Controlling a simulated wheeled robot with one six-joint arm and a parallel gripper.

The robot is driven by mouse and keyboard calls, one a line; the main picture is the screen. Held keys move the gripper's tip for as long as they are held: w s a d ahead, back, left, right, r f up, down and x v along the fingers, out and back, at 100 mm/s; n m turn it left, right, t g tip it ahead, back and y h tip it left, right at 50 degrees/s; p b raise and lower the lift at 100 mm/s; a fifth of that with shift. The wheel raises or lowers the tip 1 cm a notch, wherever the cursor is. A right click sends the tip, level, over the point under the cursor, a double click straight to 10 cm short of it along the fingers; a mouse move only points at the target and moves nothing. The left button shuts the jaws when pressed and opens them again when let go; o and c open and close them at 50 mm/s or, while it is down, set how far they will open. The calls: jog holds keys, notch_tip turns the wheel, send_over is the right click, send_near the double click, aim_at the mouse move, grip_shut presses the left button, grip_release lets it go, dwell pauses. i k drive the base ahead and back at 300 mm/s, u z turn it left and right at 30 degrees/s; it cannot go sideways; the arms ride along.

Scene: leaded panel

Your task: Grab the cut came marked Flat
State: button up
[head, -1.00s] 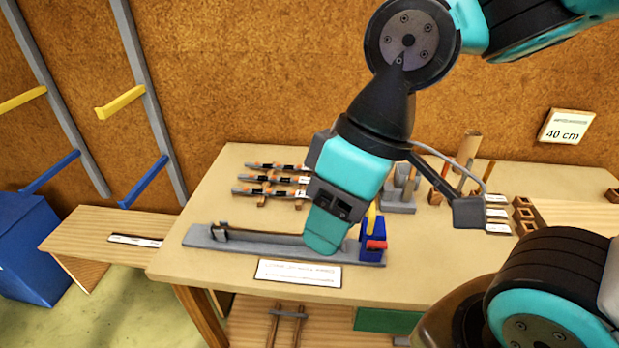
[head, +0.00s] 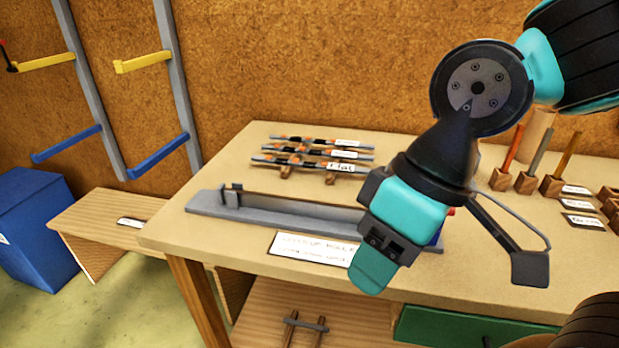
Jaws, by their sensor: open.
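Several cut cames lie across a small wooden rack at the back left of the workbench, each grey with orange and black bands and a white tag. The nearest came (head: 287,162) has a tag (head: 340,168) that seems to read Flat, though the print is small. The tags on the ones behind it are not readable. My gripper (head: 374,270) is open and points down over the bench's front, to the right of and nearer than the cames, apart from them.
A long grey lead stretcher (head: 290,212) lies between the cames and the bench's front edge, partly behind my gripper. A white sign (head: 300,246) is at the front edge. Wooden blocks with upright sticks (head: 525,182) stand at the right. Bare bench (head: 230,170) lies left of the cames.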

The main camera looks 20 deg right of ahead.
aim_at(339, 168)
jog(key=k, duration=0.5)
jog(key=u, duration=1.85)
jog(key=i, duration=1.45)
jog(key=z, duration=2.35)
jog(key=i, duration=0.5)
jog(key=u, duration=0.05)
